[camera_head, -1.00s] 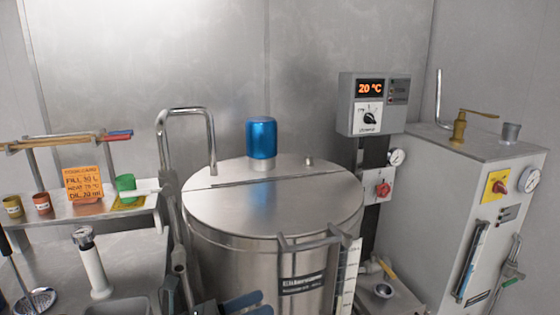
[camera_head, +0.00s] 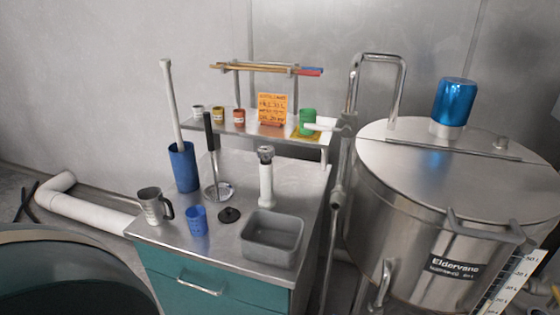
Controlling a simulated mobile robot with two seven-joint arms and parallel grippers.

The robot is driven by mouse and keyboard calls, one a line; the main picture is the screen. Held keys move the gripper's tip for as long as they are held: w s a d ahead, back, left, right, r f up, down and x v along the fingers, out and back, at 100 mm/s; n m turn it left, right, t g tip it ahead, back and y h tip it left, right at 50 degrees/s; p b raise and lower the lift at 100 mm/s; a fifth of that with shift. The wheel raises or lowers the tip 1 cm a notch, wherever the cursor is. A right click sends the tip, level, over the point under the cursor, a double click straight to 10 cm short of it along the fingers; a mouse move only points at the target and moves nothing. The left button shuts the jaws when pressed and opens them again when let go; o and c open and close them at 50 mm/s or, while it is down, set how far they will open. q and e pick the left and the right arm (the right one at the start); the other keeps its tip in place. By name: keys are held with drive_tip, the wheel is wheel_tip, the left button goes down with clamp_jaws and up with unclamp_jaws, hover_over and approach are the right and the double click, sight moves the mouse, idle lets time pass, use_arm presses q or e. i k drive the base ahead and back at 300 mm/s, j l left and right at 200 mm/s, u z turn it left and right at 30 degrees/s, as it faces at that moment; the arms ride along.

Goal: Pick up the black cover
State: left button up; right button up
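The black cover (camera_head: 229,215) is a small, flat, dark disc with a raised knob in the middle. It lies on the steel top of the teal cabinet (camera_head: 178,231), towards the front. It sits between a small blue cup (camera_head: 198,221) on its left and a grey rectangular basin (camera_head: 272,239) on its right. Nothing covers it. Neither of my grippers shows in the head view now.
A steel mug (camera_head: 151,206), a ladle (camera_head: 219,190), a tall blue holder (camera_head: 184,168) and a white-bodied grinder (camera_head: 266,182) stand around the cover. A shelf with small cups is behind. A large steel tank (camera_head: 440,215) stands right.

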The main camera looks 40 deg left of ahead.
sight(229, 215)
drive_tip(key=u, duration=1.55)
